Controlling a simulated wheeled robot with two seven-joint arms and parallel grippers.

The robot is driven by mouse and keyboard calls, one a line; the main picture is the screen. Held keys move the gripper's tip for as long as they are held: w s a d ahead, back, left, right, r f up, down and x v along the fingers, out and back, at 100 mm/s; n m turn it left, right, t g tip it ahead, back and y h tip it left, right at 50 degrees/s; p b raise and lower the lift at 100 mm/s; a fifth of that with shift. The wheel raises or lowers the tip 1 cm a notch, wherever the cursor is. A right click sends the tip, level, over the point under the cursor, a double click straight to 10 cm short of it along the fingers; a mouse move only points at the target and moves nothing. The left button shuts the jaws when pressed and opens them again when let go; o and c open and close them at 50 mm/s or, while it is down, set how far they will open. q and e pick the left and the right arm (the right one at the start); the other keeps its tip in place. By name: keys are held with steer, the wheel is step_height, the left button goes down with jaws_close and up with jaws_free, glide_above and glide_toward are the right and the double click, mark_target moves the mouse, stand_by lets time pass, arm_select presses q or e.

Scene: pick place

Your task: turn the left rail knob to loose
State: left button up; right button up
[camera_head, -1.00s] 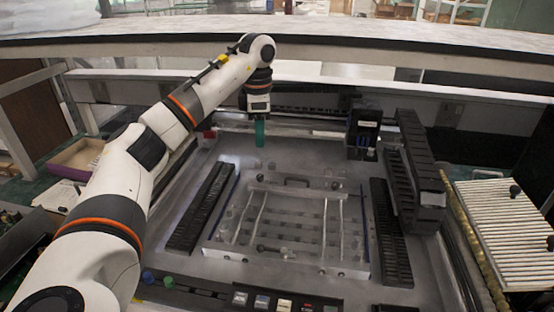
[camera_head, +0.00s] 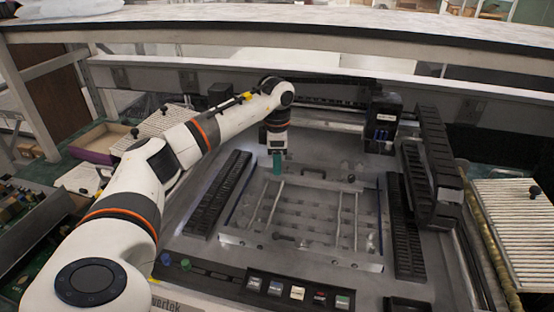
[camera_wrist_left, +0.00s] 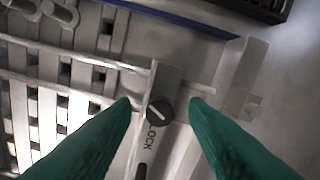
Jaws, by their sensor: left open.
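The rail knob (camera_wrist_left: 160,110) is a small round dark knob with a light slanted line on its face, in the left wrist view. The word LOCK is printed just beside it on a light metal rail block. My left gripper (camera_wrist_left: 160,102) is open, with its green fingertips on either side of the knob; whether they touch it I cannot tell. In the head view my left gripper (camera_head: 276,162) points down at the back left of the pale rail frame (camera_head: 300,252); the knob under it is hidden there. My right gripper is not in view.
A black handle (camera_head: 313,172) and another dark knob (camera_head: 351,178) sit along the frame's back edge. Black slotted racks (camera_head: 217,195) flank the frame, and a dark tower (camera_head: 382,125) stands at the back right. A beam crosses above the back of the machine.

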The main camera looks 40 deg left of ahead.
arm_select(q)
jaws_close()
